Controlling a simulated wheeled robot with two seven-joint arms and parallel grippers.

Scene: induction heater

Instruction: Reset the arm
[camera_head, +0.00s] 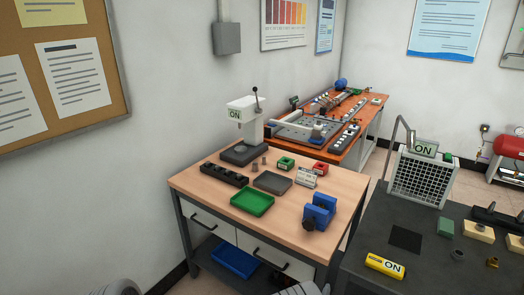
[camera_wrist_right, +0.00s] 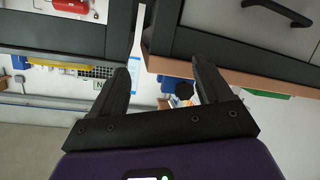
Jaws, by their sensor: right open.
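My right gripper (camera_wrist_right: 160,78) shows in the right wrist view. Its two dark fingers are spread apart with nothing between them. The picture there seems upside down, with table undersides along the top. Grey rounded parts at the bottom edge of the head view look like parts of my arms. My left gripper is not in view, and the right gripper does not show in the head view.
A wooden workbench (camera_head: 200,178) holds a press (camera_head: 246,118), a green tray (camera_head: 252,201) and a blue vise (camera_head: 320,212). A dark table (camera_head: 365,232) at right bears a heater with a grille (camera_head: 424,178) and a yellow ON box (camera_head: 385,265). An orange bench (camera_head: 352,160) stands behind.

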